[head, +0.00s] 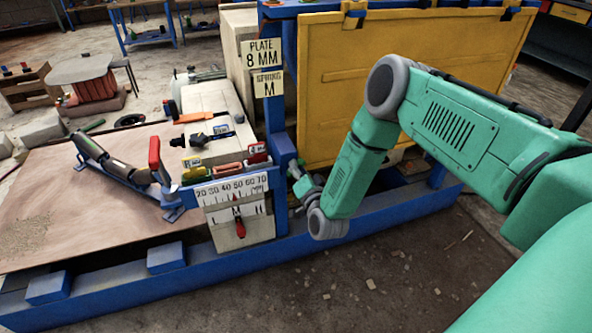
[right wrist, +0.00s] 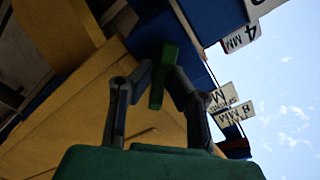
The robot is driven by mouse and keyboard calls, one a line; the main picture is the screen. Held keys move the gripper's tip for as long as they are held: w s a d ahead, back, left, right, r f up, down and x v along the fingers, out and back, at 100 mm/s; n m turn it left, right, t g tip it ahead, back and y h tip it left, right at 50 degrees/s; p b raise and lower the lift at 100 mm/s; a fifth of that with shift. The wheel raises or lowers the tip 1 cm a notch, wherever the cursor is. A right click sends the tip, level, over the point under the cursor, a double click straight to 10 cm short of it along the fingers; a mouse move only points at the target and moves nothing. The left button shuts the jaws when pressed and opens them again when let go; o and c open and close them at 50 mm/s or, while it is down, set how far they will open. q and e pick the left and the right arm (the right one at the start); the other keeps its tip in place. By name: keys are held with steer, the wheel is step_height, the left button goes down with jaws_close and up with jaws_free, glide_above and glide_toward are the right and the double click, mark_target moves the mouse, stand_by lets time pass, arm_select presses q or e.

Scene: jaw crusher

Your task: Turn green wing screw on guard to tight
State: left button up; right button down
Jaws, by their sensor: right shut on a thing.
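The yellow guard panel (head: 415,85) hangs upright on the blue frame of the crusher. It also fills much of the right wrist view (right wrist: 75,112). My right gripper (head: 296,172) is low at the panel's left edge, beside a blue post. In the right wrist view my right gripper (right wrist: 163,80) has its two dark fingers closed on the green wing screw (right wrist: 158,78), which shows as a narrow dark green bar. The screw cannot be made out in the head view. My left gripper is not in view.
Signs reading "PLATE 8 MM" (head: 262,54) and "SPRING M" (head: 268,83) sit on the blue post. A scale plate (head: 232,189) with a red pointer is left of my gripper. A red-handled lever (head: 154,152) stands on the brown plate (head: 60,200).

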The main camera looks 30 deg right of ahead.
steer(key=m, duration=0.2)
steer(key=m+b, duration=0.1)
steer(key=shift+d+f+m+b, duration=0.2)
steer(key=shift+d+m+b, duration=0.1)
steer(key=shift+m, duration=0.1)
steer(key=m+b, duration=0.2)
steer(key=m, duration=0.2)
steer(key=shift+s+f, duration=0.1)
steer(key=shift+f, duration=0.05)
steer(key=shift+m, duration=0.4)
steer(key=c, duration=1.6)
jaws_free()
steer(key=shift+s, duration=0.1)
steer(key=shift+d, duration=0.1)
